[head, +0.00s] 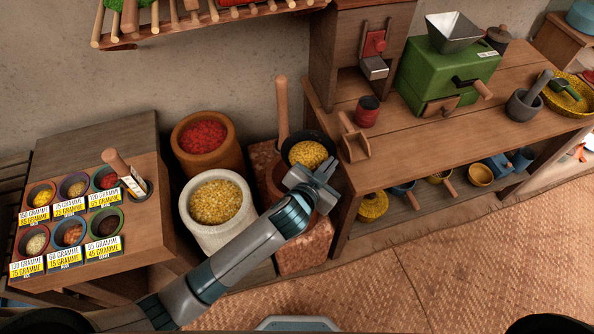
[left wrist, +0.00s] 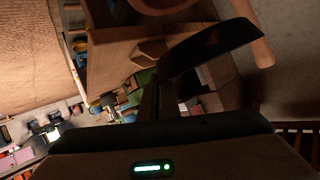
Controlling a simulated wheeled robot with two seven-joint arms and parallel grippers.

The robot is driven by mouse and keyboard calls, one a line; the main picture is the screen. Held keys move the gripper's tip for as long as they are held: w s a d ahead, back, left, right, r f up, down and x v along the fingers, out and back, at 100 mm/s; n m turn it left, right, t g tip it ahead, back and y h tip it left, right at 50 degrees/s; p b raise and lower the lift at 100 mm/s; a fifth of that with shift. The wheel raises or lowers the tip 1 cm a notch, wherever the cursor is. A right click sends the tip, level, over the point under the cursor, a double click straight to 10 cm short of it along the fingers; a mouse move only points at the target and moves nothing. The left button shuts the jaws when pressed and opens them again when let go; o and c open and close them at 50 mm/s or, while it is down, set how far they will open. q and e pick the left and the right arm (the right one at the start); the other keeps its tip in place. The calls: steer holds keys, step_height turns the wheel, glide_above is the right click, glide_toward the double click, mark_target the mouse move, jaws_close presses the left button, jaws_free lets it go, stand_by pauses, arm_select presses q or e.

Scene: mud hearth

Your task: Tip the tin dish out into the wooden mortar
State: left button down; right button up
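The tin dish (head: 290,146) is dark-rimmed and full of yellow grains (head: 308,154). My left gripper (head: 318,176) is shut on its near rim and holds it up, roughly level. In the left wrist view the dish (left wrist: 212,50) shows nearly edge-on as a dark shape at the gripper's fingers (left wrist: 158,98). The wooden mortar (head: 275,182) is below the dish, largely hidden by the dish and my left arm. A wooden pestle (head: 282,105) stands up behind the dish. The mortar's inside cannot be seen. My right gripper is in neither view.
A white pot of yellow grains (head: 216,203) and a brown pot of red bits (head: 203,138) stand left of the mortar. A spice box (head: 150,235) is farther left. The wooden bench (head: 425,150) with a green mill (head: 440,75) is close on the right.

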arm_select(q)
steer(key=s+d+f+m+h, duration=0.1)
steer(key=s+d, duration=0.1)
steer(key=d, duration=0.4)
steer(key=s+d+f+m+g+h+p, duration=0.1)
steer(key=s+d+f+m+h, duration=0.1)
steer(key=d, duration=0.5)
steer(key=shift+f, duration=0.2)
steer(key=shift+a, duration=0.2)
